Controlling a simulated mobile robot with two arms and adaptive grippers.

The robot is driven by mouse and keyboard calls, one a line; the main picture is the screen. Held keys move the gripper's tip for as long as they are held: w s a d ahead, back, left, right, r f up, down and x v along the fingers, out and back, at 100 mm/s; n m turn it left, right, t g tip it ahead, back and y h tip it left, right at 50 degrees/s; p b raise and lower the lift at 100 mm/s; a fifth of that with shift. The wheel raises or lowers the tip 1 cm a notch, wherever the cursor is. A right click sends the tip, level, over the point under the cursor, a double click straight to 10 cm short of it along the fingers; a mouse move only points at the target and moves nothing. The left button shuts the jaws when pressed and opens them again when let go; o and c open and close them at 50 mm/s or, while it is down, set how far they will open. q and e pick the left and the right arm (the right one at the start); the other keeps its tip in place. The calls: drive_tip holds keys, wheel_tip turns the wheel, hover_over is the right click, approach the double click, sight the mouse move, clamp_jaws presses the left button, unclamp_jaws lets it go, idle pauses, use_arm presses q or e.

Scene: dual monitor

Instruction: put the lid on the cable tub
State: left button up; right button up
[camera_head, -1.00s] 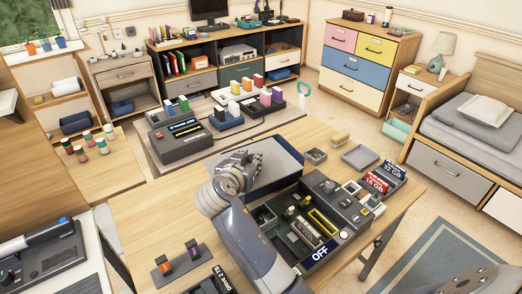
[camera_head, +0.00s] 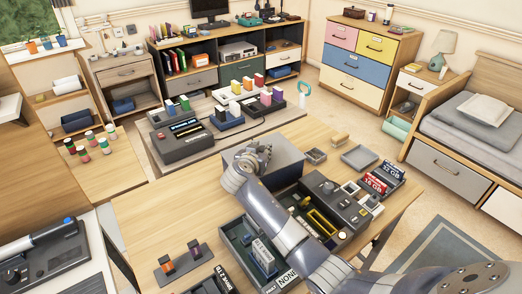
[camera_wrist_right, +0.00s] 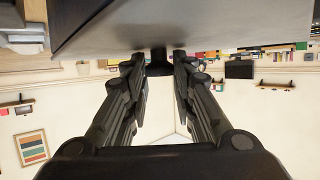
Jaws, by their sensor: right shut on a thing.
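My right gripper (camera_head: 262,152) reaches over a dark blue-grey box (camera_head: 285,171) on the wooden table, which looks like the cable tub. In the right wrist view, which is upside down, the gripper (camera_wrist_right: 160,62) is shut on a small dark knob (camera_wrist_right: 158,56). The knob joins a broad grey flat surface (camera_wrist_right: 190,28), which looks like the lid. In the head view the gripper and wrist hide part of the box's top. I cannot tell whether the lid rests on the tub or hangs just above it. My left gripper is not in view.
An open dark organiser tray (camera_head: 228,238) with small parts lies nearer, partly under my right arm. Small grey trays (camera_head: 359,157) and labelled drives (camera_head: 377,181) stand to the right. A dark stand with coloured pieces (camera_head: 182,262) lies left. The table's left part is clear.

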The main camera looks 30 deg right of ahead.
drive_tip(key=shift+f, duration=0.1)
drive_tip(key=o, duration=0.6)
drive_tip(key=shift+f, duration=0.1)
drive_tip(key=o, duration=0.4)
drive_tip(key=shift+o, duration=0.2)
drive_tip(key=shift+r, duration=0.35)
drive_tip(key=shift+s+a, duration=0.2)
drive_tip(key=shift+a, duration=0.1)
drive_tip(key=v, duration=1.1)
drive_tip(key=shift+s+b, duration=0.25)
drive_tip(key=shift+b, duration=0.2)
